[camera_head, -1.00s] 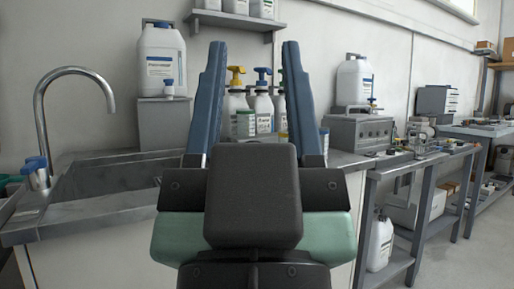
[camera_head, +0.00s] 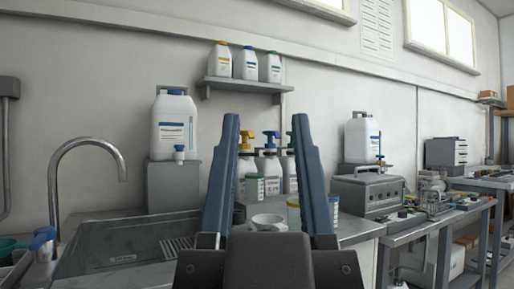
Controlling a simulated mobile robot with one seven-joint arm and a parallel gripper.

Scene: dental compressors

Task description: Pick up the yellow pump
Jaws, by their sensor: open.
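A yellow pump (camera_head: 245,138) tops a white bottle (camera_head: 242,160) at the back of the counter, near the wall. It shows between my gripper's fingers, close beside the left one. My gripper (camera_head: 263,122) is open and empty, its two long blue fingers pointing up in the picture. A blue pump (camera_head: 271,139) on a similar bottle stands just right of the yellow one. Another pump bottle to the right is partly hidden by the right finger. The lower part of the yellow pump's bottle is partly hidden by a jar with a green lid (camera_head: 254,186).
A sink (camera_head: 120,241) with a curved tap (camera_head: 88,144) lies to the left. A white canister (camera_head: 173,127) stands on a grey block. A wall shelf (camera_head: 240,84) holds several bottles above the pumps. A grey metal box (camera_head: 368,194) stands on the right.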

